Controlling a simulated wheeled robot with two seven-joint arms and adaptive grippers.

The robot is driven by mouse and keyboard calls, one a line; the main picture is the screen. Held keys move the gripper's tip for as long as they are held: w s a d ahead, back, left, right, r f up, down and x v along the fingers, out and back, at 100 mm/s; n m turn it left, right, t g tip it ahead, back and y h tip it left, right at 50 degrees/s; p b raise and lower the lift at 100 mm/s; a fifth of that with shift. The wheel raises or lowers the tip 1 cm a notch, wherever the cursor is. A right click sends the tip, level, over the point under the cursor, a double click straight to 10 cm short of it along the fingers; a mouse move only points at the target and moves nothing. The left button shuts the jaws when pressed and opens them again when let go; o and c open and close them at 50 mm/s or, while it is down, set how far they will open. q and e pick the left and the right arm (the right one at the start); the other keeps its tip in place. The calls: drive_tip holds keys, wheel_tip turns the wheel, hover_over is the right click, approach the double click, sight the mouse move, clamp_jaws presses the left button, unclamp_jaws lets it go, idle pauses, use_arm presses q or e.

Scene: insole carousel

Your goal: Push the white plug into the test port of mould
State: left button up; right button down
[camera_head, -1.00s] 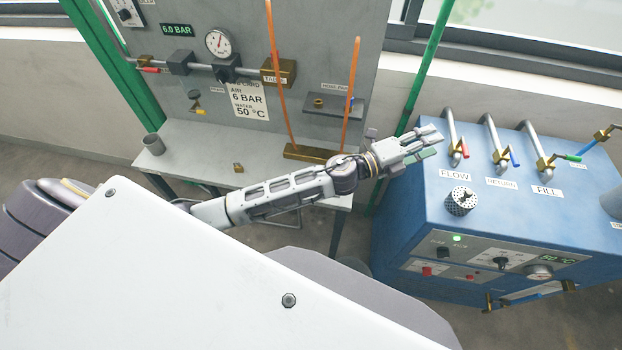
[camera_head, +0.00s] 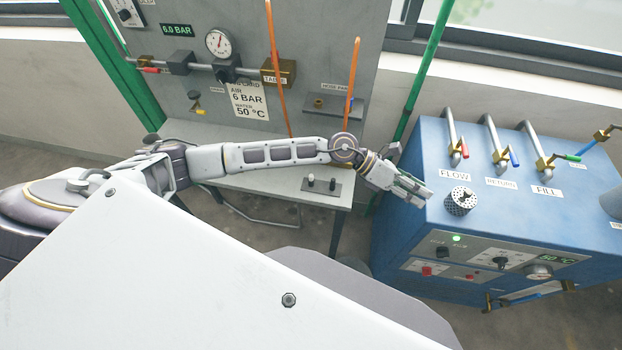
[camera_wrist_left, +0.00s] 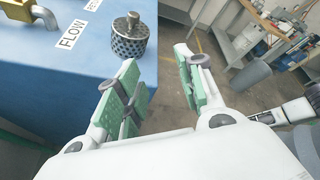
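A small white-topped peg (camera_head: 310,178), which looks like the white plug, stands in a dark plate (camera_head: 322,194) on the grey bench, beside a black peg (camera_head: 332,184). My left gripper (camera_head: 412,190) is well to the right of it, at the near left edge of the blue unit. In the left wrist view the gripper (camera_wrist_left: 157,60) has its green-padded fingers spread with nothing between them. I cannot make out the mould or its test port. My right gripper is not in view.
The blue unit (camera_head: 400,240) carries pipes with valves and a perforated metal cylinder (camera_head: 460,201) close to my left gripper. The bench (camera_head: 235,180) stands under a grey panel (camera_head: 200,50) with a gauge. Orange hoses (camera_head: 352,80) hang there. Open floor lies between bench and unit.

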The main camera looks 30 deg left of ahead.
use_arm(q)
drive_tip(key=a+f+m+g+y, duration=0.1)
drive_tip(key=a+f+m+y, duration=0.2)
drive_tip(key=a+f, duration=0.15)
drive_tip(key=m+y, duration=0.3)
drive_tip(key=y, duration=0.8)
hover_over(311, 175)
wheel_tip(311, 175, down, 5)
drive_tip(key=shift+r, duration=0.1)
drive_tip(key=shift+f+b, duration=0.3)
drive_tip(key=shift+f, duration=0.35)
drive_tip(key=shift+f+b, duration=1.25)
drive_tip(key=shift+f, duration=0.9)
drive_tip(key=shift+f+b, duration=1.35)
drive_tip(key=shift+f, duration=0.35)
